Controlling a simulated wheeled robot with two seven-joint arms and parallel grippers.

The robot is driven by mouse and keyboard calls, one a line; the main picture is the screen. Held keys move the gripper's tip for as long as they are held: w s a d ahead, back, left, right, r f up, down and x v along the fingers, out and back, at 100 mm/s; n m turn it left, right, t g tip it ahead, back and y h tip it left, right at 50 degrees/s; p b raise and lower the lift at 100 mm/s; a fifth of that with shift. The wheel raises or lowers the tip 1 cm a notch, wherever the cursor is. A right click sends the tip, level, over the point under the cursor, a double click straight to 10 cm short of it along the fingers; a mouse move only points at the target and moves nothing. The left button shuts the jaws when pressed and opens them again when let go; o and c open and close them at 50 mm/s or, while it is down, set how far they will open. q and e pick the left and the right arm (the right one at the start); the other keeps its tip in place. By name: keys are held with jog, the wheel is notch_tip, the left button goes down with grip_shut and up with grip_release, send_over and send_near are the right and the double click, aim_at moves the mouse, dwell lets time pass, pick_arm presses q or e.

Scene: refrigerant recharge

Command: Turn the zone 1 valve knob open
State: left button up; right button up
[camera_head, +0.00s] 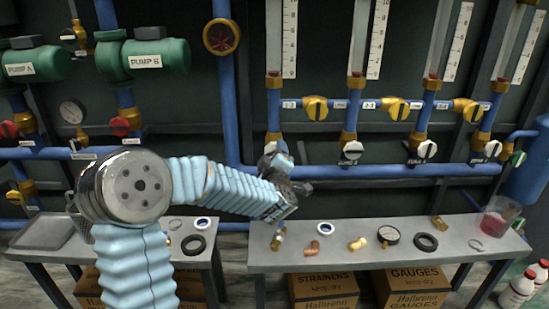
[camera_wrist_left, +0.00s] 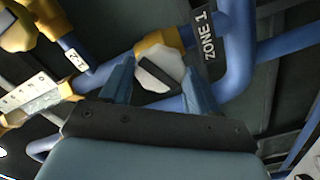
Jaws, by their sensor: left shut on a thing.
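The zone 1 valve knob (camera_wrist_left: 160,70) is white with a dark bar across it, on a brass valve body (camera_wrist_left: 165,38) beside the ZONE 1 label (camera_wrist_left: 205,35) in the left wrist view. My left gripper (camera_wrist_left: 157,78) has one finger on each side of the knob and is shut on it. In the head view my left gripper (camera_head: 276,158) is at the leftmost valve of the row and mostly hides this knob. The bar looks slanted in the wrist view. My right gripper is not in view.
Similar white knobs (camera_head: 352,150) (camera_head: 427,149) line the blue pipe to the right. Yellow valves (camera_head: 316,108) sit above. A grey bench (camera_head: 330,262) below holds small fittings, rings, a gauge (camera_head: 388,235) and a beaker (camera_head: 497,218).

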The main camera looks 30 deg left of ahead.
pick_arm(q)
jog(key=n+b, duration=0.4)
jog(key=shift+f+b, duration=0.1)
jog(key=shift+b, duration=0.3)
dwell(0.4)
jog(key=n+b, duration=0.4)
jog(key=b, duration=0.1)
jog(key=shift+n+b, duration=0.3)
dwell(0.3)
